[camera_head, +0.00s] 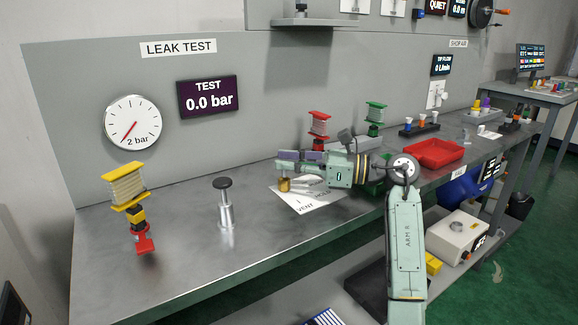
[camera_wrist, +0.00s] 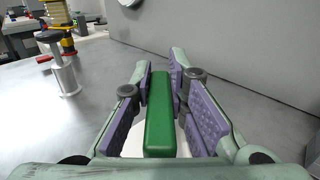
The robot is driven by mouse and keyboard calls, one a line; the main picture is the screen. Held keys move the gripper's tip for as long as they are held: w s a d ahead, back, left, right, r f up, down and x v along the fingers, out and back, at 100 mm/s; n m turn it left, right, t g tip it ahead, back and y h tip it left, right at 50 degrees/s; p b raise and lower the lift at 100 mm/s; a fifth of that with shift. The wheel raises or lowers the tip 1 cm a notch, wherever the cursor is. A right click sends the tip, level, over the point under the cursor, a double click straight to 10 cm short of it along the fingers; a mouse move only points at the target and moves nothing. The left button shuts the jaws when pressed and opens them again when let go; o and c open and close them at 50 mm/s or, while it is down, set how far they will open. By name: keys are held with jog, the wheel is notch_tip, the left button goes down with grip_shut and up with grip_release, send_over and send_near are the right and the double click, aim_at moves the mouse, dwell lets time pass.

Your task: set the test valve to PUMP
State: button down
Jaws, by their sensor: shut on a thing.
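The test valve (camera_head: 284,185) shows as a small brass-coloured body on a white card on the bench. The card (camera_head: 308,205) reads VENT near its front corner; no PUMP marking is readable, as my arm covers part of the card. My gripper (camera_head: 290,157) is over the valve, pointing left. In the wrist view my gripper (camera_wrist: 160,105) is shut on a green bar-shaped handle (camera_wrist: 160,115), with a purple pad on each side of it. The handle lies along the fingers. Its join to the valve is hidden.
A silver post with a black knob (camera_head: 225,205) stands left of the card. A yellow-and-red spool stand (camera_head: 130,205) is farther left. A gauge (camera_head: 133,122) and a TEST display reading 0.0 bar (camera_head: 208,96) are on the wall. A red tray (camera_head: 433,153) lies right.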

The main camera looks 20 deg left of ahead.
jog(key=shift+f, duration=0.1)
dwell(0.3)
jog(key=c, duration=1.6)
grip_release()
jog(key=shift+o, duration=0.2)
notch_tip(320, 180, up, 10)
jog(key=shift+r, duration=0.1)
